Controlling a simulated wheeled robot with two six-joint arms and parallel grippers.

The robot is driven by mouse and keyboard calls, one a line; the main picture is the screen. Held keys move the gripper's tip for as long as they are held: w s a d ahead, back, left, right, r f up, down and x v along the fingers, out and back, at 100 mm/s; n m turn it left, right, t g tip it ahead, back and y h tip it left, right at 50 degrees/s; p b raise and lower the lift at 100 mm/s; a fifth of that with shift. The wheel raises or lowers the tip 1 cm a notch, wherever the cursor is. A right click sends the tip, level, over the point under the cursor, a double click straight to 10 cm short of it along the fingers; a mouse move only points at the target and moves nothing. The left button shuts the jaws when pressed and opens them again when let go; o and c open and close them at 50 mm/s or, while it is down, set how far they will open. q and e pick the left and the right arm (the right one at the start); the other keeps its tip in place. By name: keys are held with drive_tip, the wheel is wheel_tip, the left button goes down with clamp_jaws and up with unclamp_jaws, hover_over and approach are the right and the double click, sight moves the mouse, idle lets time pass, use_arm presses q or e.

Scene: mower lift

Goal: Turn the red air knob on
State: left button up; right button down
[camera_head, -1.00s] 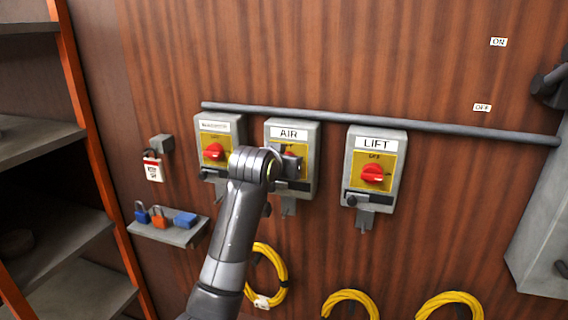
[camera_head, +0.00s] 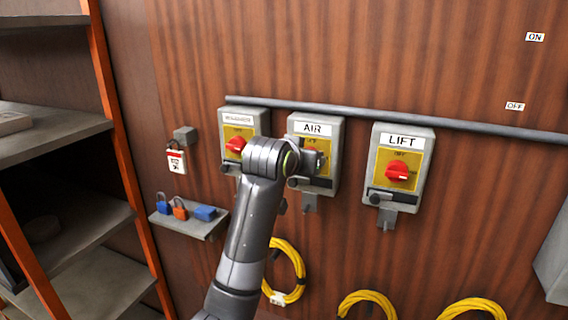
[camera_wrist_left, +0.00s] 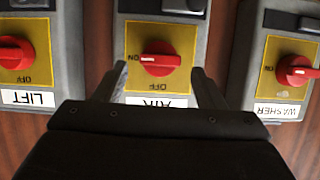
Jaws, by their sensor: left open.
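The AIR switch box (camera_head: 326,186) is grey with a yellow plate and hangs on the wood wall between the other two boxes. My left gripper (camera_wrist_left: 157,88) is open and empty in front of it. My right gripper is not in view.
The LIFT box (camera_head: 402,140) and the washer box (camera_head: 240,120) flank the AIR box closely. A grey pipe (camera_head: 440,121) runs above them. A small shelf (camera_head: 191,225) holds several padlocks at lower left. Yellow hoses (camera_head: 297,265) hang below. Open shelving (camera_head: 60,145) stands at far left.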

use_arm(q)
drive_tip(key=b+v, duration=0.4)
drive_tip(key=v, duration=1)
